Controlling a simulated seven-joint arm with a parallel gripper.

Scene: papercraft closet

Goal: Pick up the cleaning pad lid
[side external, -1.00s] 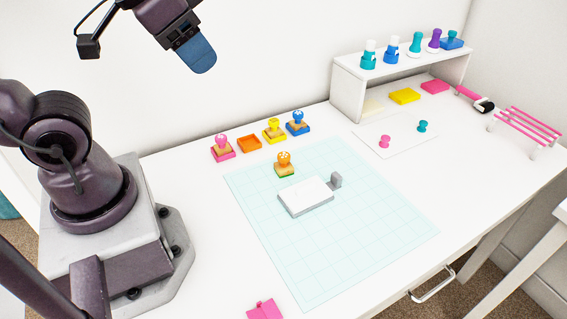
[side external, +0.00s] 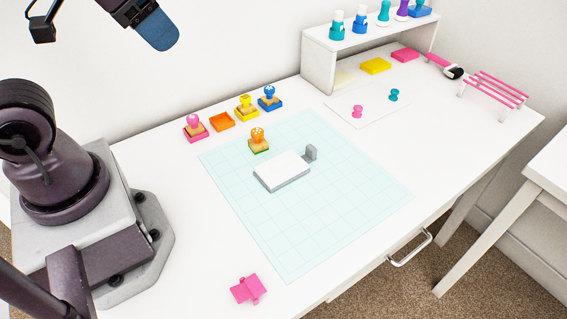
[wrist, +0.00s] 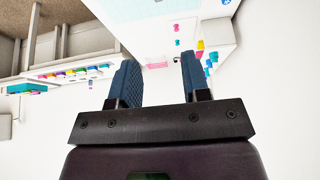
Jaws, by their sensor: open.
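No object is clearly labelled as the cleaning pad lid. A flat white and grey rectangular box (side external: 282,170) lies on the pale grid mat (side external: 345,215), with a small upright grey block (side external: 311,152) at its right end. A pink piece with a tab (side external: 248,289) lies on the table near the front edge. My gripper (wrist: 158,75) is open and empty, with two blue fingers apart. In the side view its blue fingers (side external: 160,30) are high at the upper left, well away from the box and the pink piece.
An orange-pad stamp (side external: 258,141) stands at the mat's back edge. Pink, yellow and blue stamps and an orange tray (side external: 222,121) line the back. A white shelf (side external: 318,62) holds bottles and pads at the right. The table's front left is mostly clear.

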